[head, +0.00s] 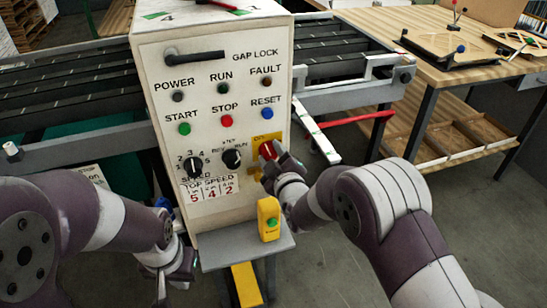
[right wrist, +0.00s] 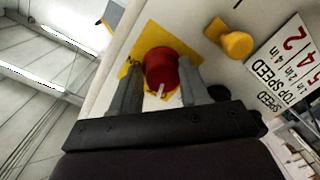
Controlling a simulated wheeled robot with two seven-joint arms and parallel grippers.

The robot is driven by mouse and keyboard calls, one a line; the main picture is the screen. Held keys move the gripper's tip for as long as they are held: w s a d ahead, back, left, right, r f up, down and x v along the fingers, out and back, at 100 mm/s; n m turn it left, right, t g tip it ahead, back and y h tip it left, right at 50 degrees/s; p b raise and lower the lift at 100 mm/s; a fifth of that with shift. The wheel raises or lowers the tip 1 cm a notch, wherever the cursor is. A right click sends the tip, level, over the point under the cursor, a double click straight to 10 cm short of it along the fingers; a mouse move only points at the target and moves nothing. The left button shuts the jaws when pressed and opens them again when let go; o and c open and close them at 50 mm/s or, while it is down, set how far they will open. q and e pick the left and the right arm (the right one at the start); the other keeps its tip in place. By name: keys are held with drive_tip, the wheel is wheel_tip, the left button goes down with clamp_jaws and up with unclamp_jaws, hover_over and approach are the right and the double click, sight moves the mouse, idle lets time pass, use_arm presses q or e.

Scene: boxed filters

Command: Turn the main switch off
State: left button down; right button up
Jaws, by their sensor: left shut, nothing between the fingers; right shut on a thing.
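The main switch is a red knob (head: 266,150) on a yellow plate (head: 255,170) at the lower right of the white control panel's face. My right gripper (head: 273,160) is shut on this knob. In the right wrist view, the red knob (right wrist: 161,70) sits between the two grey fingers of the right gripper (right wrist: 160,88), with the yellow plate (right wrist: 133,62) behind it. A white mark shows on the knob's near side. The lettering on the plate is too small to read surely. My left gripper (head: 178,272) is shut and empty, low beside the panel's left side.
The control panel (head: 170,75) carries lamps, push buttons and two black selector knobs. A yellow box with a green button (head: 268,218) stands on a grey shelf (head: 235,253) below the switch. Conveyors run behind. A wooden table (head: 440,60) is at the right.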

drive_tip(key=shift+s+a+f, duration=0.1)
drive_tip(key=shift+s+f, duration=0.05)
drive_tip(key=shift+f, duration=0.2)
drive_tip(key=o, duration=0.9)
drive_tip(key=shift+o, duration=0.2)
drive_tip(key=shift+a+r, duration=0.15)
drive_tip(key=b+v, duration=0.1)
drive_tip(key=v, duration=1.1)
drive_tip(key=shift+s+r, duration=0.15)
drive_tip(key=shift+s, duration=0.1)
